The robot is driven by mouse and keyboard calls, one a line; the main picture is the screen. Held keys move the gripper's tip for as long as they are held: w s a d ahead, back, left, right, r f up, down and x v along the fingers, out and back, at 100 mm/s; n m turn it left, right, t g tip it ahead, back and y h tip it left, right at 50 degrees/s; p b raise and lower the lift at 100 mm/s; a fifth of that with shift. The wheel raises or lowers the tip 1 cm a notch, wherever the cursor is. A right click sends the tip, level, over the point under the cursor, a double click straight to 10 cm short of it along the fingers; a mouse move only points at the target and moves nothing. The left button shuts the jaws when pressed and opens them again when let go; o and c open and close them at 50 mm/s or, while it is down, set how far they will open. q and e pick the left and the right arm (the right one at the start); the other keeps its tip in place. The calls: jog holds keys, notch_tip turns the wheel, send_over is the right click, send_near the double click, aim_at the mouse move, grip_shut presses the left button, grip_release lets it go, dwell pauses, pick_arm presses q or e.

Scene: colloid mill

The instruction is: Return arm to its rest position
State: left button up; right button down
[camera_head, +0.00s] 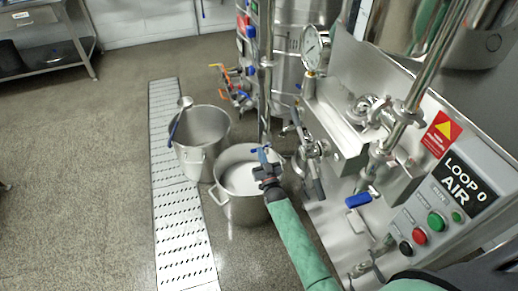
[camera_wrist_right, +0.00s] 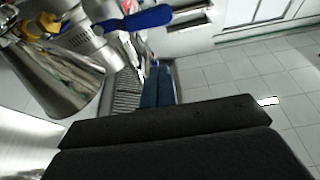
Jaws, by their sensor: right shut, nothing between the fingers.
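My right arm comes in from the bottom right in a green sleeve. My right gripper (camera_head: 263,153) is over the near steel pot, its dark body and blue fingers seen from above. In the right wrist view its two blue fingers (camera_wrist_right: 157,80) lie side by side, shut and empty. My left gripper is in neither view.
The near pot (camera_head: 243,210) holds white contents. Another pot (camera_head: 190,165) with a ladle stands at its left beside the perforated floor strip (camera_head: 180,240). The mill's control panel (camera_head: 432,220) and a blue-handled valve (camera_head: 358,200) are on the right. Open floor lies left.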

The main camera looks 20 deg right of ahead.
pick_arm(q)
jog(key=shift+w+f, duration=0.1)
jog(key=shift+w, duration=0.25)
pick_arm(e)
jog(key=v, duration=0.6)
jog(key=shift+s, duration=0.15)
jog(key=shift+a+f, duration=0.1)
